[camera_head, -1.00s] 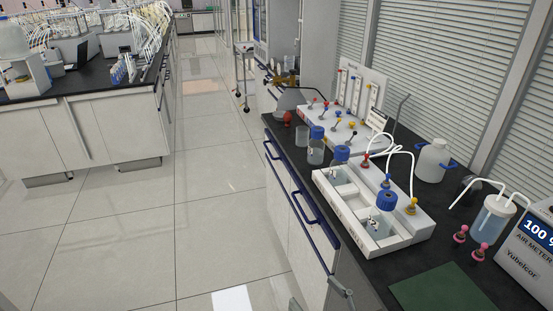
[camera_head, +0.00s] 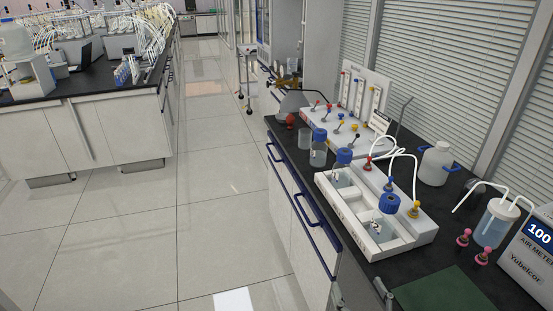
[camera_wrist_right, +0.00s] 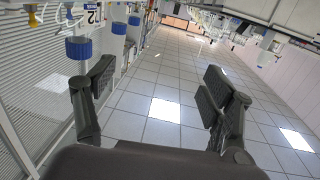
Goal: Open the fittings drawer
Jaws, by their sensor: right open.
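The right bench has white fronts with blue bar handles. A nearer handle (camera_head: 316,228) and a farther handle (camera_head: 273,153) sit just below the black worktop. No label shows which front is the fittings drawer, and no gap shows at the fronts. My right gripper (camera_head: 361,291) is at the bottom edge of the head view, beside the bench's near end, partly cut off. In the right wrist view its two dark fingers (camera_wrist_right: 157,84) are wide apart, with only floor between them. It is apart from the handles. My left gripper is not in view.
On the worktop stand a white rack with blue-capped bottles (camera_head: 347,212), a valve panel (camera_head: 335,122), a white jug (camera_head: 435,163), a tubed bottle (camera_head: 494,224) and an air meter (camera_head: 530,249). The tiled aisle (camera_head: 200,220) is clear. Another bench (camera_head: 110,130) stands left.

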